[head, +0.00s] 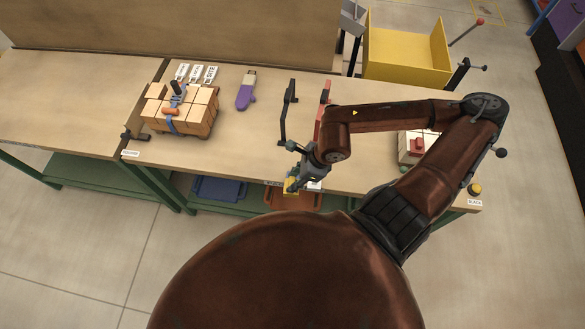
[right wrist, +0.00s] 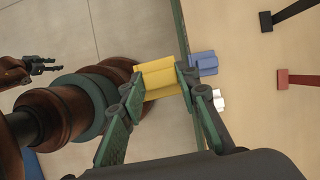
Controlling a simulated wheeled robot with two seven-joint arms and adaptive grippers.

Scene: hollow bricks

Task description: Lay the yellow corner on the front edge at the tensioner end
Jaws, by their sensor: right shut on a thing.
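My right gripper (head: 293,183) is at the front edge of the table, shut on the yellow corner (right wrist: 157,75). In the right wrist view the corner sits between the two green-grey fingers of the right gripper (right wrist: 158,84). The brick stack (head: 200,115) stands on the table at left, well away from this gripper. A blue strap (head: 170,124) runs over it, with a tensioner (head: 176,90) with a dark handle on top. My left gripper (right wrist: 45,66) shows only in the right wrist view, apparently open and empty. The head view does not show it.
A blue piece (right wrist: 205,63) and a white piece (right wrist: 218,100) lie near the table edge. Pale bricks (head: 408,150) are at right.

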